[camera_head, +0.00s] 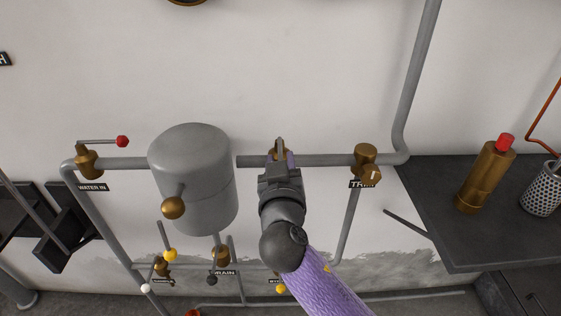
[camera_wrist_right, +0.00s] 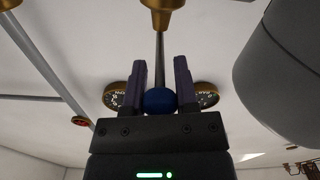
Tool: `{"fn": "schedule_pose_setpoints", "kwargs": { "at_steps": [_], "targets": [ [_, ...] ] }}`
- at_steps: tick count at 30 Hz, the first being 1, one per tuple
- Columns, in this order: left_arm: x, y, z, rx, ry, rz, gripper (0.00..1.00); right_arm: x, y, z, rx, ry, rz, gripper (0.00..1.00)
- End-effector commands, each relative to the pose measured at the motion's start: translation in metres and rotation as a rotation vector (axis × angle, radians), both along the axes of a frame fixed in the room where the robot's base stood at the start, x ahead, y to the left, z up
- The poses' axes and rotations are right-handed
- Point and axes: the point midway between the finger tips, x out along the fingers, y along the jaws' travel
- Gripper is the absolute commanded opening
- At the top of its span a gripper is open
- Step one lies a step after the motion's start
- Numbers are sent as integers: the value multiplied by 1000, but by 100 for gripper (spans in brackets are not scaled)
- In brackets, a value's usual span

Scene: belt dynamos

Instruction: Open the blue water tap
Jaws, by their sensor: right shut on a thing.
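The blue tap shows in the right wrist view as a round blue knob (camera_wrist_right: 160,101) on a thin dark lever (camera_wrist_right: 160,50), which runs to a brass valve body (camera_wrist_right: 162,12). My right gripper (camera_wrist_right: 160,66) is shut on the blue knob, with one dark finger on each side of it. In the head view my right gripper (camera_head: 281,157) is at the horizontal grey pipe, in front of a brass fitting (camera_head: 280,145). It hides the blue knob and most of the lever there. My left gripper is not in view.
A grey tank (camera_head: 192,200) stands left of my right gripper. A red-knobbed tap (camera_head: 122,141) is farther left. A brass valve (camera_head: 366,157) sits to the right. Yellow-knobbed (camera_head: 170,255) and other taps are below. A dark shelf (camera_head: 440,235) holds a brass bottle (camera_head: 486,177).

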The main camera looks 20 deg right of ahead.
Motion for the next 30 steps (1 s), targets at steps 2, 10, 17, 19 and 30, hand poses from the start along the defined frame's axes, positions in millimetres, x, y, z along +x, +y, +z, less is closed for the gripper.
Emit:
{"fn": "schedule_pose_setpoints", "kwargs": {
  "at_steps": [2, 10, 17, 19, 30],
  "targets": [
    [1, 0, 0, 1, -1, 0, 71, 0, 0, 0, 0, 1, 1, 0],
    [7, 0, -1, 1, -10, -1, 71, 0, 0, 0, 0, 1, 1, 0],
    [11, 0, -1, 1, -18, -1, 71, 0, 0, -1, 0, 1, 1, 0],
    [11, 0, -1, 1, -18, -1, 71, 0, 0, -1, 0, 1, 1, 0],
    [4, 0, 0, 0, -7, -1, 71, 0, 0, -1, 1, 2, 1, 0]
  ]
}}
